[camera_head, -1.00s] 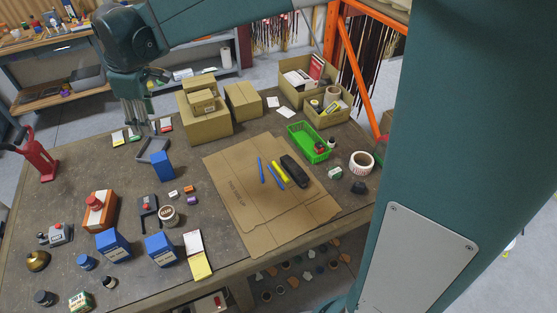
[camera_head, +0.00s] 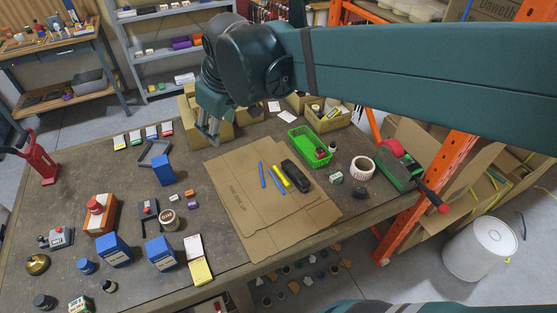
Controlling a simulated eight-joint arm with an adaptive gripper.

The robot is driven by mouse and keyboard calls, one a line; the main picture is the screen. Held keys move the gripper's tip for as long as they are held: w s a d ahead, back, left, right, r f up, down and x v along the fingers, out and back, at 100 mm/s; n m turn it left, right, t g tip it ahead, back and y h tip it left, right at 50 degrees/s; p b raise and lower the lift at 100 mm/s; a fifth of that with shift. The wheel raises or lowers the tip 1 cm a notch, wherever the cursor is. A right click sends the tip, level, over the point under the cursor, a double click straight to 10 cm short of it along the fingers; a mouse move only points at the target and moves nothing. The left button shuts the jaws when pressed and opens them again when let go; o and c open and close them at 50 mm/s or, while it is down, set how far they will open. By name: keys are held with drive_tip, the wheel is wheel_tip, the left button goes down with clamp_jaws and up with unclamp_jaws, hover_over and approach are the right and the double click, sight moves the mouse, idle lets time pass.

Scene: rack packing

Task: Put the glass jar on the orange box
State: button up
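The orange box (camera_head: 109,221) stands on the left of the workbench, with a white band and a small red-topped item at its upper end. I cannot tell for sure which thing is the glass jar. A small round jar-like container (camera_head: 168,220) with a pale label stands to the right of the orange box, and small dark jars (camera_head: 44,301) stand at the front left. My gripper (camera_head: 208,133) points down in front of the cardboard boxes, above the back of the bench. Its fingers look apart, with nothing seen between them.
Blue boxes (camera_head: 114,250) stand near the orange box. Flat cardboard (camera_head: 265,215) with pens covers the middle. A green crate (camera_head: 309,142) and tape roll (camera_head: 361,168) lie to the right. Cardboard boxes (camera_head: 188,103) stand behind my gripper. A red stand (camera_head: 38,158) is at the left edge.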

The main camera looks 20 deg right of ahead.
drive_tip(key=s+d+f+m+t, duration=0.1)
drive_tip(key=s+d+f+m, duration=0.2)
drive_tip(key=s+d, duration=0.2)
drive_tip(key=s+d+f+m+t+h, duration=0.1)
drive_tip(key=s+d+f+m, duration=0.2)
drive_tip(key=s+d, duration=0.3)
drive_tip(key=s, duration=0.4)
drive_tip(key=shift+s+f+m, duration=0.15)
drive_tip(key=shift+m, duration=0.25)
